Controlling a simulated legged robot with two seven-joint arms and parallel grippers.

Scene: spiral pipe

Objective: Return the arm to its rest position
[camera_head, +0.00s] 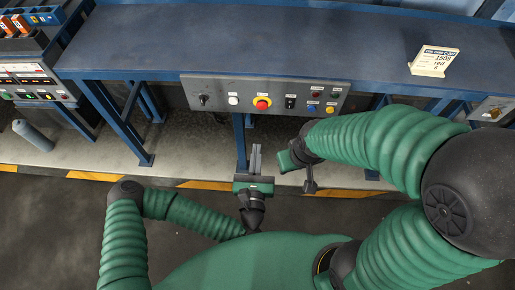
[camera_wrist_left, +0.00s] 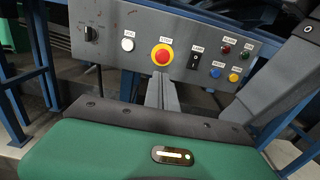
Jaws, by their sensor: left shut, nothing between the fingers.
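My left gripper (camera_head: 255,155) is in front of the blue workbench (camera_head: 250,35), with its fingers pointing toward the bench. The fingers are together with nothing between them. They also show shut in the left wrist view (camera_wrist_left: 161,92), below the red stop button (camera_wrist_left: 162,56) and apart from the panel as far as I can tell. My right gripper (camera_head: 290,160) is close to the right of the left one, turned sideways. Its fingertips cannot be made out. My left arm is bent low at the left, and my right arm is raised at the right.
A grey control panel (camera_head: 220,98) with buttons and a knob hangs on the bench's front edge. A sign card (camera_head: 434,61) stands on the bench top. A grey cylinder (camera_head: 33,135) and a rack of controls (camera_head: 35,80) are at the left. Bench legs stand below.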

